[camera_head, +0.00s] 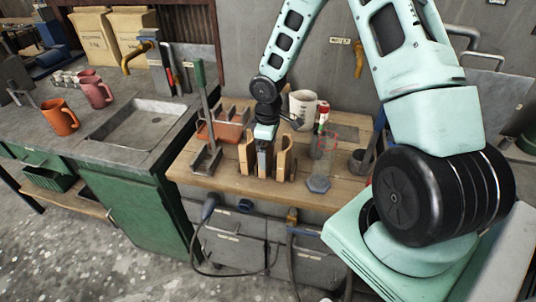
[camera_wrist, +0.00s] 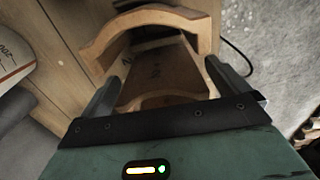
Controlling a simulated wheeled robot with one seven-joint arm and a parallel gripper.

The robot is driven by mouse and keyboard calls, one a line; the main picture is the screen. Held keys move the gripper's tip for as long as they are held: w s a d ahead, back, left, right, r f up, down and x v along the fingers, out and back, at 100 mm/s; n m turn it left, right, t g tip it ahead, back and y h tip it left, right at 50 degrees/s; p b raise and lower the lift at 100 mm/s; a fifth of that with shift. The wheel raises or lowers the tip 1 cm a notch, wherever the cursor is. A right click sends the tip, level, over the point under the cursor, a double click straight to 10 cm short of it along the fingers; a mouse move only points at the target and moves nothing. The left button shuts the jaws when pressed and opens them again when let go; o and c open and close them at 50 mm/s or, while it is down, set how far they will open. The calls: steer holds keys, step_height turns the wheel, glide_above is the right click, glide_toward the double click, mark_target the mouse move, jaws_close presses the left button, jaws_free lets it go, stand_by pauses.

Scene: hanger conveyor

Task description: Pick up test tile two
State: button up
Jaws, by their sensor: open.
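A wooden holder (camera_head: 247,157) with curved upright ends stands on the wooden bench top. My gripper (camera_head: 264,150) points down into it from above, between its upright parts. In the wrist view the open fingers of my gripper (camera_wrist: 168,84) lie on either side of the holder's inside, and the holder (camera_wrist: 150,20) arches across beyond them. A flat brownish panel (camera_wrist: 160,68) with a faint dark mark shows between the fingers. I cannot tell whether this panel is test tile two, or whether the fingers touch it. No tile label is readable.
A white mug (camera_head: 302,107), a red-capped bottle (camera_head: 323,115) and a clear glass-like vessel (camera_head: 320,165) stand close to the right. A sink counter (camera_head: 105,128) with mugs lies further left.

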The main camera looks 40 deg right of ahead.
steer(key=shift+f, duration=0.25)
steer(key=c, duration=1.1)
steer(key=shift+r, duration=0.15)
step_height(320, 180, up, 10)
steer(key=shift+f, duration=0.1)
